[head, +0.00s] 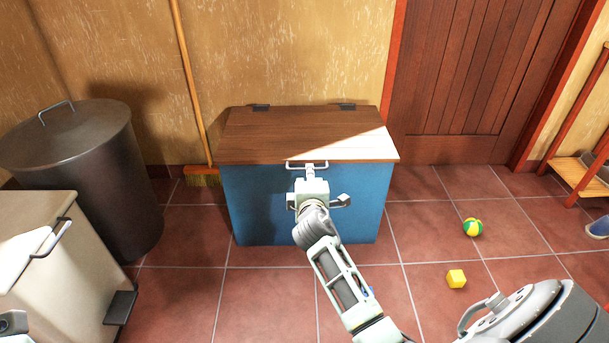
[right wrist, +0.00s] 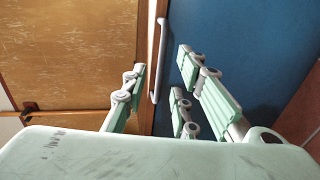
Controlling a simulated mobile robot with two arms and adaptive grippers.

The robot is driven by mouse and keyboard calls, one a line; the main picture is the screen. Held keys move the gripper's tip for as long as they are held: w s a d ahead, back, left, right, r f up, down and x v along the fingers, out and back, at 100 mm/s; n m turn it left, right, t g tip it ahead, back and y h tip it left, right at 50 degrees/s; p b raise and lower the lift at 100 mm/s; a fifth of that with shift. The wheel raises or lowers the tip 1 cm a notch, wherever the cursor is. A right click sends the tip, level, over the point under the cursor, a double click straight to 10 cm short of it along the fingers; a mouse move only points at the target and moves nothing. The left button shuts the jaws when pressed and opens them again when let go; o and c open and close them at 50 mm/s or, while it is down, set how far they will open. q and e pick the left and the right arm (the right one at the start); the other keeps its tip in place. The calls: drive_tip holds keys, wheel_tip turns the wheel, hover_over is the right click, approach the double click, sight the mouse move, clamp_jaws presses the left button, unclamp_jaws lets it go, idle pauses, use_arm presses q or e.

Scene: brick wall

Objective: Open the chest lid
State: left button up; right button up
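The chest (head: 270,215) is blue with a brown wooden lid (head: 265,135), standing against the wall. The lid lies flat and closed on the body. A pale bar handle (head: 307,165) sits at the lid's front edge. My right gripper (head: 311,178) is in front of it. In the right wrist view the gripper (right wrist: 161,62) is open, its fingers on either side of the handle bar (right wrist: 157,62). A gap shows between the bar and the fingers on the right; contact on the left is unclear.
A dark metal bin (head: 80,165) and a beige pedal bin (head: 50,285) stand at the left. A broom (head: 190,80) leans by the chest. A wooden door (head: 470,75) is behind.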

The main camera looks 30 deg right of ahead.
drive_tip(key=b+x, duration=0.2)
drive_tip(key=x, duration=0.3)
drive_tip(key=shift+w, duration=0.15)
clamp_jaws()
drive_tip(key=shift+f, duration=0.1)
idle(0.3)
